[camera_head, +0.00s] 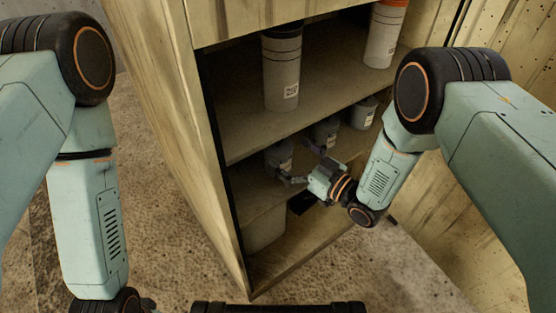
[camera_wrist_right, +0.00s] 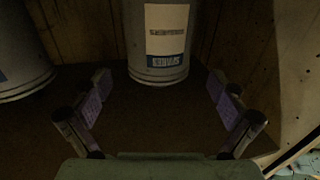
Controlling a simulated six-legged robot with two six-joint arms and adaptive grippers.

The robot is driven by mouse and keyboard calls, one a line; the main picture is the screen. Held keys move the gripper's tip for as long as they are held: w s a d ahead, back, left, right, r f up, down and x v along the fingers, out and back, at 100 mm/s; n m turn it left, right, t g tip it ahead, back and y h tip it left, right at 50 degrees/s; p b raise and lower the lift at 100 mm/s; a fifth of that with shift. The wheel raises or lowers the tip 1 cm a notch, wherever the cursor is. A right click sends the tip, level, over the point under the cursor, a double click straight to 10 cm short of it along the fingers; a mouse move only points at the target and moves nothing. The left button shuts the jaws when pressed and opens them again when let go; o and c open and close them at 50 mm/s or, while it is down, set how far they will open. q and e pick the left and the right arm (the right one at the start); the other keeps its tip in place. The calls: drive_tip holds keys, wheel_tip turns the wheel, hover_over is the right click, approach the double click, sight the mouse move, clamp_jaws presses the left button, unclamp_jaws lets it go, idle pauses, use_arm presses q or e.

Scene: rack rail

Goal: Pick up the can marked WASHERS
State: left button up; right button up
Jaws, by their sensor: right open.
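Three grey cans stand in a row on the middle shelf in the head view: a left one (camera_head: 279,156), a middle one (camera_head: 326,131) and a right one (camera_head: 363,114). Their lettering is too small to read there. My right gripper (camera_head: 304,166) is open and empty, close in front of the left and middle cans. In the right wrist view, a can (camera_wrist_right: 162,45) with a pale and blue label stands upright beyond and between the open fingers (camera_wrist_right: 161,105), apart from them. Its word is not surely readable. Only a sliver of my left gripper (camera_head: 148,304) shows.
A second can (camera_wrist_right: 22,55) stands left of the centred one in the right wrist view. The wooden cabinet's upper shelf (camera_head: 235,135) carries two taller containers, one (camera_head: 281,75) at left and one (camera_head: 383,35) with an orange top. A pale box (camera_head: 264,232) sits below.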

sight(281, 146)
drive_tip(key=b+x, duration=0.1)
drive_tip(key=x, duration=0.2)
drive_tip(key=shift+w+a+r, duration=0.15)
drive_tip(key=shift+r, duration=0.05)
drive_tip(key=shift+w+a, duration=0.15)
drive_tip(key=shift+w, duration=0.15)
drive_tip(key=shift+c, duration=0.3)
drive_tip(key=shift+s, duration=0.1)
drive_tip(key=c, duration=1.8)
